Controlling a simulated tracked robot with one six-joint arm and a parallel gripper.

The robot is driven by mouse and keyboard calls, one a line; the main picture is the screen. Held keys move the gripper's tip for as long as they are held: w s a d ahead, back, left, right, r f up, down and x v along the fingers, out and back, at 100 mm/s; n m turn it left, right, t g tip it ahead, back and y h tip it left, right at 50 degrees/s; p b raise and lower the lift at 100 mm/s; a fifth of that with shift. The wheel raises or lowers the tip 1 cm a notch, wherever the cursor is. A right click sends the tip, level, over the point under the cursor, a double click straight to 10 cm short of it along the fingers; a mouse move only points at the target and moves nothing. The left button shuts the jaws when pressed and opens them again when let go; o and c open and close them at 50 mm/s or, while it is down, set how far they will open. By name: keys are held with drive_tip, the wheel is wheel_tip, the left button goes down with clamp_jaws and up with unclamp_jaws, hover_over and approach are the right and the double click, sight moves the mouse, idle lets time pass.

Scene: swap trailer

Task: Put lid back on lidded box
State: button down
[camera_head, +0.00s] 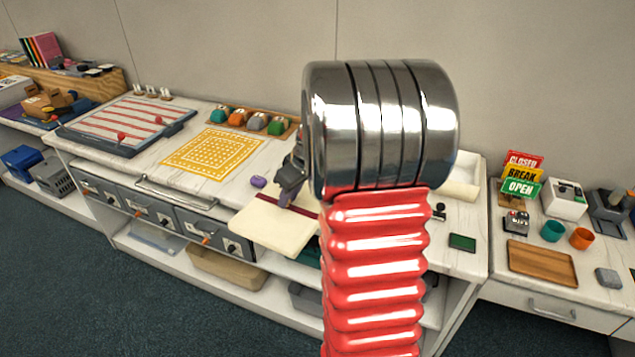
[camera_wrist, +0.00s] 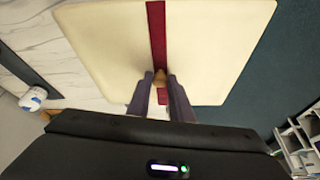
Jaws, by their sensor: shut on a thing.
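My gripper (camera_head: 287,192) is shut on the small knob (camera_wrist: 160,76) of a flat cream lid with a dark red stripe. In the wrist view the lid (camera_wrist: 110,45) spreads out beyond both fingers. In the head view the lid (camera_head: 272,230) is at the counter's front edge and covers part of it. A cream open box-like thing (camera_head: 464,178) stands on the counter to the right of my arm, partly hidden by it. I cannot tell whether it is the lidded box.
A yellow grid mat (camera_head: 212,153), a row of coloured pieces on a wooden tray (camera_head: 268,137) and a purple item (camera_head: 258,181) lie left of my arm. A green block (camera_head: 462,242) is on the right. Beyond a gap, another counter holds signs (camera_head: 520,188), cups and a wooden tray (camera_head: 541,262).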

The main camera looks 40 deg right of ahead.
drive_tip(key=w+a+f, duration=0.1)
drive_tip(key=w+a, duration=0.1)
drive_tip(key=a, duration=0.7)
drive_tip(key=w+a+f, duration=0.2)
drive_tip(key=a, duration=0.8)
drive_tip(key=w+a+f+m, duration=0.1)
drive_tip(key=w+a, duration=0.1)
drive_tip(key=a, duration=0.7)
drive_tip(key=shift+w+a+f+h, duration=0.25)
drive_tip(key=shift+f+h, duration=0.05)
drive_tip(key=shift+f, duration=0.05)
